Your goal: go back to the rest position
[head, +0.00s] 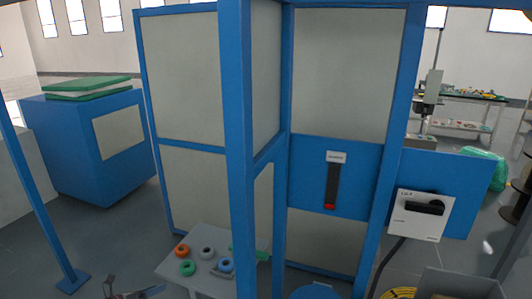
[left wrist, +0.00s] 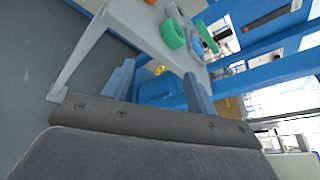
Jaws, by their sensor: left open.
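My left gripper (head: 134,292) shows only in part at the bottom edge of the head view, left of a small table. In the left wrist view, its two fingers (left wrist: 158,78) stand apart with nothing between them. It is open and empty. The small grey table (head: 208,284) carries an orange ring (head: 182,251), a grey ring (head: 207,253), a green ring (head: 187,268) and a blue ring (head: 226,265). In the left wrist view, the table (left wrist: 120,25) lies beyond the fingers. My right gripper is in neither view.
A blue frame with pale panels (head: 183,75) stands behind the small table, its blue post (head: 236,130) close in front. A switch box (head: 417,215) hangs at the right. A blue cabinet (head: 90,145) stands at the left. Grey floor (head: 110,235) is clear between cabinet and table.

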